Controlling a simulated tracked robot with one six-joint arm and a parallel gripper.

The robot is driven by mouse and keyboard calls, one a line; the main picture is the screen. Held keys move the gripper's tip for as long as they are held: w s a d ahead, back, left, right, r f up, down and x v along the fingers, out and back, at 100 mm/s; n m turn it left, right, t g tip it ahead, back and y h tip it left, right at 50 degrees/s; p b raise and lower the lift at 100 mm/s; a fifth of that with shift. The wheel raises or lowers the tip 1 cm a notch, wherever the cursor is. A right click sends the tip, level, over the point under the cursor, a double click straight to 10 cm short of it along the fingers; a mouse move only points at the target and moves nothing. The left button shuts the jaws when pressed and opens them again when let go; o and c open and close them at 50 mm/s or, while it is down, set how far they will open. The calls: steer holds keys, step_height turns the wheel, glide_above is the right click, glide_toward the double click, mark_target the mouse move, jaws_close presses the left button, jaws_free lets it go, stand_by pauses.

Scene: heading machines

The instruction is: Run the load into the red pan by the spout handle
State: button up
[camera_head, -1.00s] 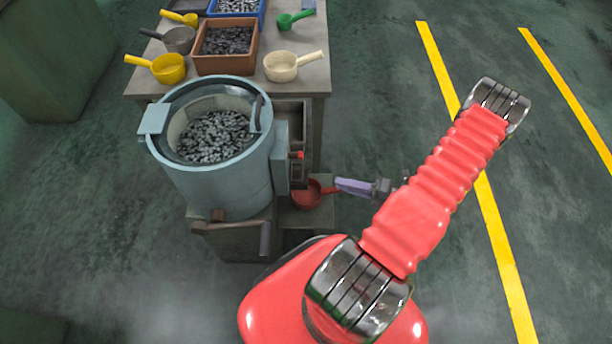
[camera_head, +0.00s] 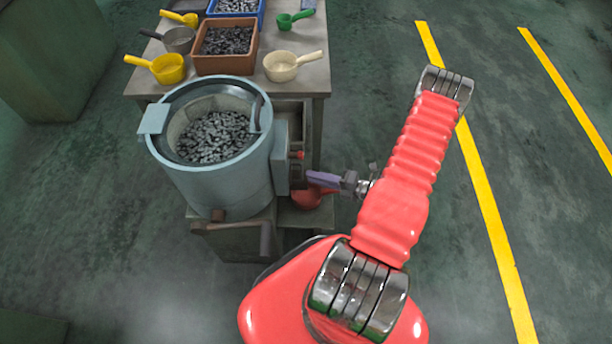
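The blue-grey drum machine (camera_head: 220,178) stands left of centre, its open bowl holding many small dark metal pieces (camera_head: 213,137). The red pan (camera_head: 308,200) sits on a low shelf at the machine's right side, partly hidden by my gripper. A small red-tipped knob (camera_head: 299,155) sticks out of the machine's right side, above the pan. A grey bar (camera_head: 265,240) hangs at the machine's lower front; I cannot tell which one is the spout handle. My gripper (camera_head: 318,178), with purple fingers, points left above the pan and below the knob. Its finger gap cannot be made out.
Behind the machine a table (camera_head: 310,85) carries a brown bin (camera_head: 227,65) of dark parts, a blue bin (camera_head: 238,12), and yellow, grey, cream and green scoops. Open floor with yellow lines lies to the right.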

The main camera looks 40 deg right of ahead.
steer(key=shift+x, duration=1.8)
steer(key=shift+c, duration=0.5)
jaws_close()
